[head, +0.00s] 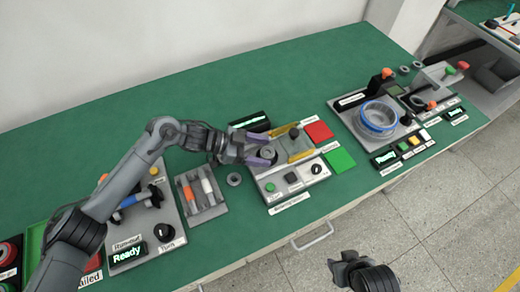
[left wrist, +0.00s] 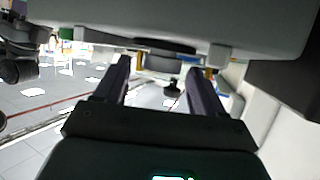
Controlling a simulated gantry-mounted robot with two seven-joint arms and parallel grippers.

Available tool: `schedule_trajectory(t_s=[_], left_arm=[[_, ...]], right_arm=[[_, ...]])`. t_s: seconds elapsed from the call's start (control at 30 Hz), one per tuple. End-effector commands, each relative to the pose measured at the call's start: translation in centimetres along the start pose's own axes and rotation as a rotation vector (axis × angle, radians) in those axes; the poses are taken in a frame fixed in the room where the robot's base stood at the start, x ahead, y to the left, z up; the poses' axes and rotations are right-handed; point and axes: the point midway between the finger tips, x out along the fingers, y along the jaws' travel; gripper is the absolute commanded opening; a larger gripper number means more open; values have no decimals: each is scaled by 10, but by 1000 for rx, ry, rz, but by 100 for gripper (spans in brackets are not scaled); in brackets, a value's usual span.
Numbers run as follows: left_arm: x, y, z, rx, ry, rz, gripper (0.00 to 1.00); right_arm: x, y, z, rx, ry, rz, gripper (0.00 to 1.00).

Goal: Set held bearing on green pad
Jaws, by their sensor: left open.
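My left gripper (head: 261,150) is open over the grey tester in the middle of the bench, its two purple-tinted fingers apart. A dark grey round part (head: 268,153), perhaps the bearing, sits on the tester between or just past the fingertips; I cannot tell whether they touch it. The left wrist view shows the spread fingers (left wrist: 160,85) with no part clearly clamped. The green pad (head: 338,160) lies bare at the tester's right, and the red pad (head: 318,131) lies behind it. My right gripper (head: 352,268) is low at the front, off the bench; its jaws are unclear.
A tray with orange and white cylinders (head: 203,192) stands further left. A station with a blue-rimmed ring (head: 377,118) stands at right. Yellow rails (head: 301,156) flank the tester's middle.

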Motion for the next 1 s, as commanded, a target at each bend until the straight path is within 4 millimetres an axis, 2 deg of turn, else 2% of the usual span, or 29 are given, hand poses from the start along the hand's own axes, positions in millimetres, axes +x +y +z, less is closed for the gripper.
schedule_trajectory(t_s=[0.1, 0.4, 0.6, 0.8, 1.0], left_arm=[[3, 0, 7, 1, 0, 0, 70], [-53, 2, -2, -1, -3, -4, 70], [-84, 3, -1, -1, -3, -2, 70], [-103, 3, -1, 0, -2, -1, 70], [-107, 4, -1, 0, 0, 1, 70]], right_arm=[[10, 0, 3, 0, 0, 0, 43], [-11, 3, -3, -6, 0, 7, 43], [-14, 2, -4, -8, 1, 5, 43], [-16, 2, -5, -8, 0, 5, 43], [-16, 2, -5, -6, 0, 5, 43]])
